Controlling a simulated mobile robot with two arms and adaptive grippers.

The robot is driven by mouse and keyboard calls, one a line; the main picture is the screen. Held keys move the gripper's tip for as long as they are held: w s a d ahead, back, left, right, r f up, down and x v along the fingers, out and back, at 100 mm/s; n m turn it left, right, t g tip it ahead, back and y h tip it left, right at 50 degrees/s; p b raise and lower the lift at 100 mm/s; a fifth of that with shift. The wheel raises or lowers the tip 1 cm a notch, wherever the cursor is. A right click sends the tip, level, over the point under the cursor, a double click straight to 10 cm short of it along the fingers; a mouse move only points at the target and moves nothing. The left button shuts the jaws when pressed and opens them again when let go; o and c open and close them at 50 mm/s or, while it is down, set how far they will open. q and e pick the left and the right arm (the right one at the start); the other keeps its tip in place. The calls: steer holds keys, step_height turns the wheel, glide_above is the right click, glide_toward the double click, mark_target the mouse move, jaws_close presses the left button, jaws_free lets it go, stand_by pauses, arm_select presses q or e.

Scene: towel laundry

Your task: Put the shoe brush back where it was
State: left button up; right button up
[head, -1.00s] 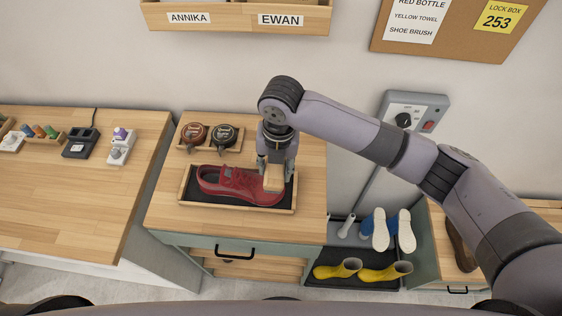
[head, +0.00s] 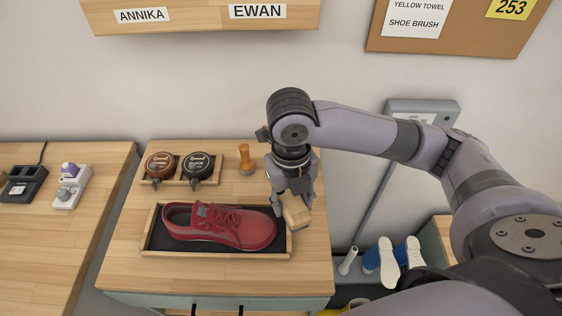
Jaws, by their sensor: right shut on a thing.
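My right gripper (head: 291,203) is shut on the shoe brush (head: 296,216), a pale wooden block. It holds the brush at the right end of the shoe tray, beside the toe of the red shoe. I cannot tell how high the brush is above the table. The brush's underside and bristles are hidden. The red shoe (head: 222,226) lies on the dark mat of the wooden-rimmed tray (head: 215,255). My left gripper is out of view.
A small wooden tray with two polish tins (head: 160,166) stands behind the shoe tray. Bare tabletop (head: 125,232) shows at left. Blue shoes with white soles (head: 388,262) are at lower right.

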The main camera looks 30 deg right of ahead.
steer(key=w+d+p, duration=0.1)
steer(key=w+d, duration=0.1)
steer(key=w, duration=0.3)
steer(key=w+d+f+p, duration=0.1)
steer(key=w+d, duration=0.2)
steer(key=w, duration=0.2)
steer(key=w+d+f+p, duration=0.1)
steer(key=w+d+p, duration=0.1)
steer(key=w, duration=0.3)
steer(key=shift+d+f, duration=0.15)
step_height(320, 180, down, 4)
steer(key=shift+s+r+p, duration=0.1)
steer(key=shift+s+p, duration=0.05)
steer(key=shift+p, duration=0.65)
steer(key=shift+w+f+p, duration=0.2)
steer(key=shift+f+p, duration=0.05)
steer(key=shift+p, duration=0.05)
steer(key=shift+d+f, duration=0.1)
steer(key=shift+f, duration=0.1)
steer(key=o, duration=1)
steer(key=shift+f, duration=0.1)
